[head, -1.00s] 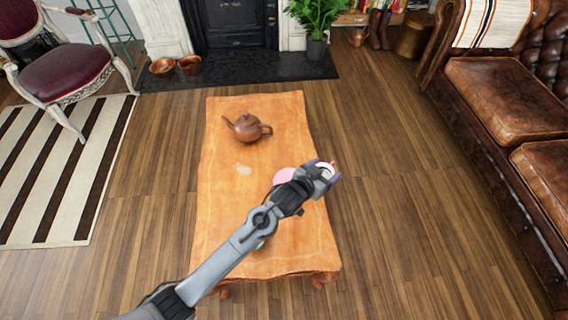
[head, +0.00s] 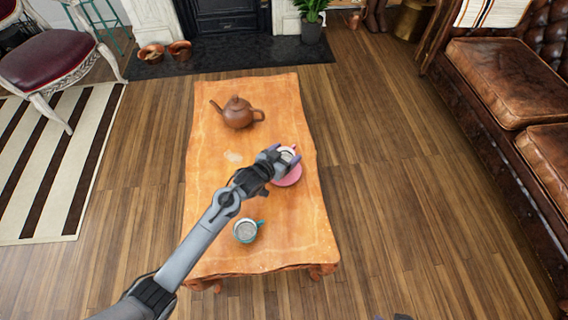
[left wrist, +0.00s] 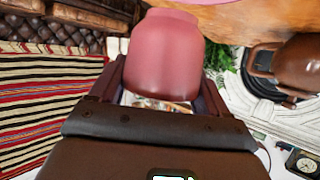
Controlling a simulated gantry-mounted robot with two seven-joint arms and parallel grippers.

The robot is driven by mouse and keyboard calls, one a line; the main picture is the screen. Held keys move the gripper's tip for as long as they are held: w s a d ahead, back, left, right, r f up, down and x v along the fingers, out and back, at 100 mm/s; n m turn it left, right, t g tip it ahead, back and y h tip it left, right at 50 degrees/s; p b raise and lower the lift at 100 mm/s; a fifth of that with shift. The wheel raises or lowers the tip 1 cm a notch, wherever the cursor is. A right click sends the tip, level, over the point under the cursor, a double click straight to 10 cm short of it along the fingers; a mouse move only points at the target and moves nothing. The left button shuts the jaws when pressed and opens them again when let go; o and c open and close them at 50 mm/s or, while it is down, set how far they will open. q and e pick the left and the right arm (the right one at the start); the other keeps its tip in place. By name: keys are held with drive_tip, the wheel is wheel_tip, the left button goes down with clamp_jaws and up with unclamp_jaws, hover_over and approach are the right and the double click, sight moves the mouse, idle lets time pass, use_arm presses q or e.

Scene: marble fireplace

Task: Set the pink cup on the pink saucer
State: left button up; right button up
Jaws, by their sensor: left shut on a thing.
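My left gripper (head: 282,160) is shut on the pink cup (head: 288,153), which is largely hidden by the fingers in the head view. The cup's pink side fills the top middle of the left wrist view (left wrist: 166,55). The pink saucer (head: 291,178) lies near the table's right edge, partly covered by the gripper. The cup shows over the saucer's far part; I cannot tell if they touch. Only a small piece, likely of my right gripper (head: 400,317), shows at the bottom edge of the head view.
A teal cup (head: 246,231) stands on the near part of the orange table (head: 215,190). A brown teapot (head: 238,113) stands at the far end. The table's middle left is clear. A brown leather sofa (head: 500,80) is at the right.

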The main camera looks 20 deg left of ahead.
sight(287, 157)
use_arm(q)
drive_tip(key=shift+a+f, duration=0.3)
drive_tip(key=f+b, duration=0.1)
drive_tip(key=f, duration=0.1)
drive_tip(key=f+b, duration=0.1)
drive_tip(key=b, duration=0.1)
drive_tip(key=shift+w+f, duration=0.2)
drive_tip(key=shift+f, duration=0.15)
drive_tip(key=shift+s+f, duration=0.1)
drive_tip(key=o, duration=1.1)
drive_tip(key=shift+f, duration=0.1)
